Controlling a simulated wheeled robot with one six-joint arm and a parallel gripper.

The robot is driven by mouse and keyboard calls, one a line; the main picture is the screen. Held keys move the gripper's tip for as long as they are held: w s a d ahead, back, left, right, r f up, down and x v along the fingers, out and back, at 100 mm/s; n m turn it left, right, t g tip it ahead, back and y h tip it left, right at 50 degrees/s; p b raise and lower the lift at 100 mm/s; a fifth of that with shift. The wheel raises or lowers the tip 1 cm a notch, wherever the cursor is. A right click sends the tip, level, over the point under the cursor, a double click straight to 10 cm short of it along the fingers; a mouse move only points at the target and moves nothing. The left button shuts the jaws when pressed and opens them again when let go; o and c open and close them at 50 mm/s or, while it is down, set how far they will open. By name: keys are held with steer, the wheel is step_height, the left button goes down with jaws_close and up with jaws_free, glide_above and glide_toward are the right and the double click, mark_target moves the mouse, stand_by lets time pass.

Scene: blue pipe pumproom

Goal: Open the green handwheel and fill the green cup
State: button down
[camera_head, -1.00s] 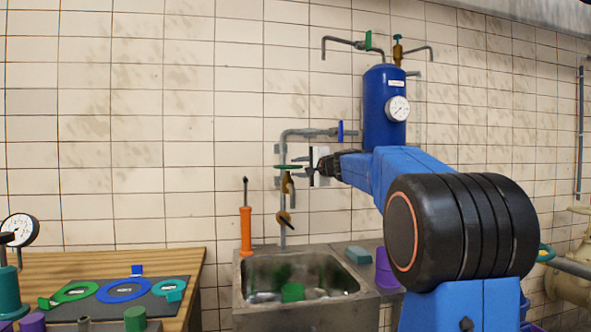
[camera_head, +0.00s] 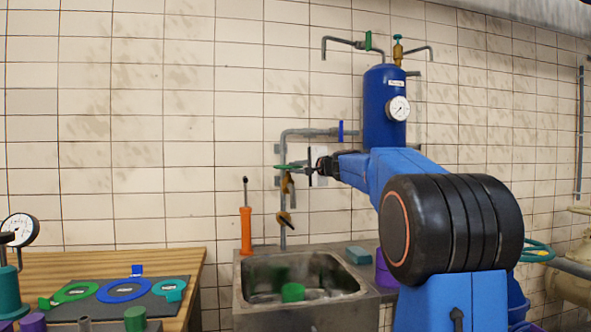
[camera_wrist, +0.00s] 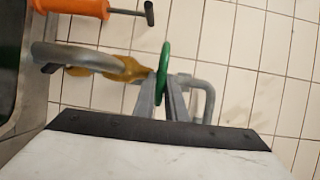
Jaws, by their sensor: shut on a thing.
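The green handwheel (camera_head: 285,166) sits on a brass valve above the sink, seen nearly edge-on. My gripper (camera_head: 303,170) reaches it from the right and is shut on its rim. In the wrist view the two grey fingers (camera_wrist: 172,98) pinch the green handwheel (camera_wrist: 164,62), with the brass valve (camera_wrist: 122,68) to the left. The green cup (camera_head: 292,292) stands in the sink, below and near the pipe outlet. Its inside is too small to see, and I cannot tell whether any water flows.
The metal sink (camera_head: 243,290) has an orange-handled tool (camera_head: 246,230) at its left. A blue handwheel (camera_head: 341,131) is just above my gripper. A blue tank (camera_head: 384,105) stands behind. A wooden bench (camera_head: 110,262) is at left.

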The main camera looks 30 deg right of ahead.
steer(key=shift+w+d+n+g+y, duration=0.1)
steer(key=shift+d+n+g+y, duration=0.1)
steer(key=shift+n+y, duration=0.25)
steer(key=shift+d+n+g+y, duration=0.1)
steer(key=shift+d+n+y, duration=0.15)
steer(key=shift+y, duration=0.35)
steer(key=shift+w+d+n+g+y, duration=0.1)
steer(key=shift+d+n+y, duration=0.15)
steer(key=shift+y, duration=0.3)
steer(key=shift+w+d+n+g+y, duration=0.15)
steer(key=shift+n+g+y, duration=0.3)
steer(key=shift+n+y, duration=0.3)
steer(key=shift+w+d+n+g+y, duration=0.1)
steer(key=shift+d+n+g+y, duration=0.1)
steer(key=shift+n+g+y, duration=0.5)
steer(key=shift+w+d+n+g+y, duration=0.15)
steer(key=shift+n+y, duration=0.35)
steer(key=shift+y, duration=0.55)
steer(key=shift+s, duration=0.1)
steer(key=c, duration=1.8)
jaws_free()
steer(key=v, duration=1.7)
steer(key=shift+d, duration=0.3)
